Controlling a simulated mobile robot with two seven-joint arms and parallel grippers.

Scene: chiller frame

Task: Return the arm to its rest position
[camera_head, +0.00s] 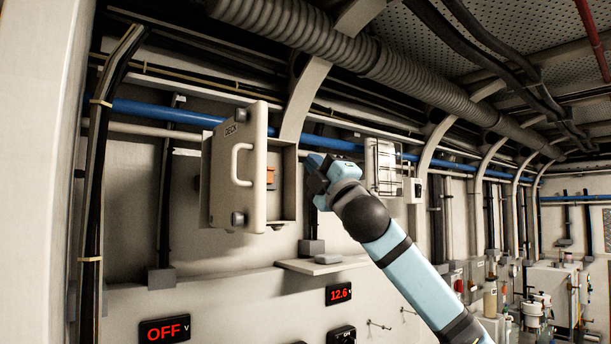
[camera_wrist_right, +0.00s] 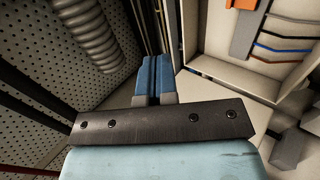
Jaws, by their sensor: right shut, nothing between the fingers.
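My right arm comes in from the lower right in the head view. Its gripper (camera_head: 318,172) is at the right side of an open wall box (camera_head: 284,190). In the right wrist view the blue fingers (camera_wrist_right: 154,76) are together with nothing between them. The box's door (camera_head: 240,170), marked DECK, has a pale handle and stands swung open to the left. An orange part (camera_head: 271,177) shows inside the box, and it also shows in the wrist view (camera_wrist_right: 242,4). I cannot tell whether the gripper touches the box. My left gripper is not in view.
A clear-fronted panel (camera_head: 382,167) is on the wall right of my gripper. A small shelf (camera_head: 322,264) juts out below the box. Pipes and a ribbed duct (camera_head: 345,50) run overhead. Red displays (camera_head: 165,330) sit low on the wall. Equipment stands at the far right.

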